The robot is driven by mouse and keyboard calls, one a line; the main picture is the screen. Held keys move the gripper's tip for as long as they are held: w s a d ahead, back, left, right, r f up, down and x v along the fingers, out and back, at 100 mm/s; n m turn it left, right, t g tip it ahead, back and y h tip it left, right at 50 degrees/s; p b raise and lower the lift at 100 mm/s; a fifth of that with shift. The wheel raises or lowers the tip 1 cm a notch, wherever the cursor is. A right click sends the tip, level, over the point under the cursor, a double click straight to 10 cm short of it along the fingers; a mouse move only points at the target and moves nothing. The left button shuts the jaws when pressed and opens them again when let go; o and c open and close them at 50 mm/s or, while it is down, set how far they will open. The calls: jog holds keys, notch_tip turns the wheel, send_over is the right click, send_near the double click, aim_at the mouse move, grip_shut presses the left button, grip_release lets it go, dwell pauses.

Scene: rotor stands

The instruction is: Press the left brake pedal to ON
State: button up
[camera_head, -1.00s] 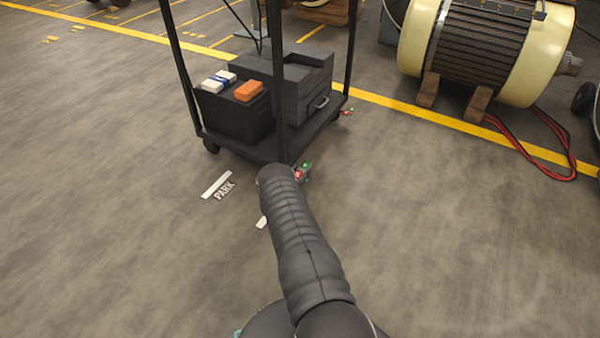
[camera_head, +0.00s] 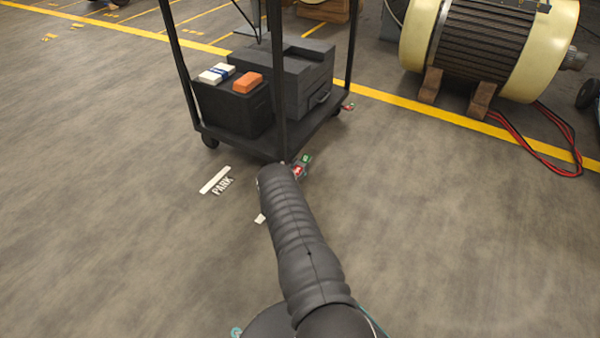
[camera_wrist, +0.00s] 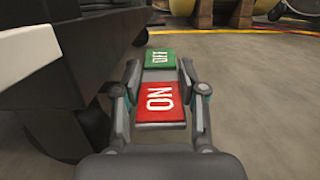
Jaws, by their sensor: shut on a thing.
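The brake pedal (camera_wrist: 161,82) is a rocker with a green OFF half at its far end and a red ON half nearer my wrist. In the head view, its green and red faces (camera_head: 305,159) show at the cart's near corner, beside my arm. My gripper (camera_wrist: 160,72) has one finger along each side of the pedal and is shut on it. Both labels are readable between the fingers. I cannot tell which half sits lower. In the head view, my arm hides the fingers and part of the pedal.
The black cart (camera_head: 262,148) carries dark boxes, with an orange block (camera_head: 247,82) and a white one (camera_head: 217,74) on top. Another red-green pedal (camera_head: 348,107) is at its right corner. A large motor (camera_head: 485,48) on wooden blocks stands right.

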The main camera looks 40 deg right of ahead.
jog(key=shift+f+t+h+b, duration=0.1)
jog(key=shift+t+h+b, duration=0.25)
jog(key=shift+b, duration=0.25)
jog(key=o, duration=1.1)
jog(key=shift+o, duration=0.2)
jog(key=r+v, duration=0.1)
jog(key=v, duration=0.4)
jog(key=r+v, duration=0.1)
jog(key=v, duration=0.5)
jog(key=r+v, duration=0.1)
jog(key=v, duration=0.4)
jog(key=shift+s+a, duration=0.25)
jog(key=shift+a, duration=0.4)
